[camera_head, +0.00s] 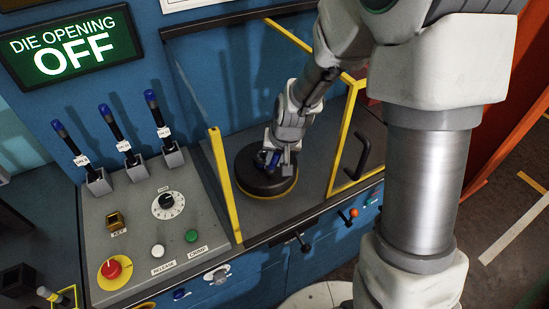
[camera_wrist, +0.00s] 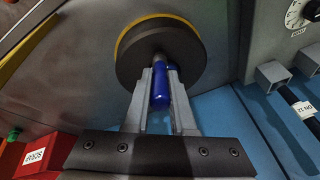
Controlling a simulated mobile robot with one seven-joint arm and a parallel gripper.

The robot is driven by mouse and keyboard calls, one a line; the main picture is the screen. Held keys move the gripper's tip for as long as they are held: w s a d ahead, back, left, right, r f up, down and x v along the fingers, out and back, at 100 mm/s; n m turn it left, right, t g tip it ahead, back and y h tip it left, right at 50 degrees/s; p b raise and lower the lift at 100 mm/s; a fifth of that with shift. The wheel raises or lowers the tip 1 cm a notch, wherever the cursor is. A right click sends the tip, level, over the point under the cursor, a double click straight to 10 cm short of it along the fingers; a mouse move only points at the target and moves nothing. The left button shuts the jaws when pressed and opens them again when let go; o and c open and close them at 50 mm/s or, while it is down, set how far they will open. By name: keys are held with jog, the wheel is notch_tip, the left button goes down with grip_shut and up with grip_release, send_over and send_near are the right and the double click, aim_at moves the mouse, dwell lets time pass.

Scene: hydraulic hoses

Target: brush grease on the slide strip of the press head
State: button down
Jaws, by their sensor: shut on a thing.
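My gripper (camera_wrist: 160,88) is shut on a blue cylinder (camera_wrist: 160,90), which looks like a handle; I cannot tell if it is the grease brush. In the head view my gripper (camera_head: 274,158) is over a round black disc (camera_head: 249,181) with a yellow rim, inside the guarded bay. In the wrist view the disc (camera_wrist: 185,52) is just beyond the fingertips, and the blue cylinder's far end overlaps it. I cannot tell whether they touch. No bristles, grease or slide strip can be made out, and I cannot tell which part is the press head.
Yellow guard frames (camera_head: 222,185) stand on both sides of the bay, the right one with a dark handle (camera_head: 362,157). A control panel (camera_head: 145,220) with several blue-tipped levers (camera_head: 117,130) is at left. A lit sign (camera_head: 72,46) reads "DIE OPENING OFF".

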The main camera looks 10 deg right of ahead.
jog(key=shift+f, duration=0.1)
jog(key=shift+s+d+b, duration=0.75)
jog(key=shift+s+d, duration=0.05)
jog(key=shift+s, duration=1.05)
jog(key=shift+w+a, duration=0.2)
jog(key=shift+w, duration=1.9)
jog(key=shift+w+d+b, duration=0.25)
jog(key=shift+d+b, duration=0.15)
jog(key=shift+d, duration=0.2)
jog(key=shift+s+d+b, duration=0.25)
jog(key=shift+s, duration=0.35)
jog(key=shift+s+d+b, duration=0.2)
jog(key=shift+s+d, duration=0.1)
jog(key=shift+s, duration=0.35)
jog(key=shift+s+d+b, duration=0.25)
jog(key=shift+s, duration=0.35)
jog(key=shift+r+p, duration=2.1)
jog(key=shift+r, duration=0.85)
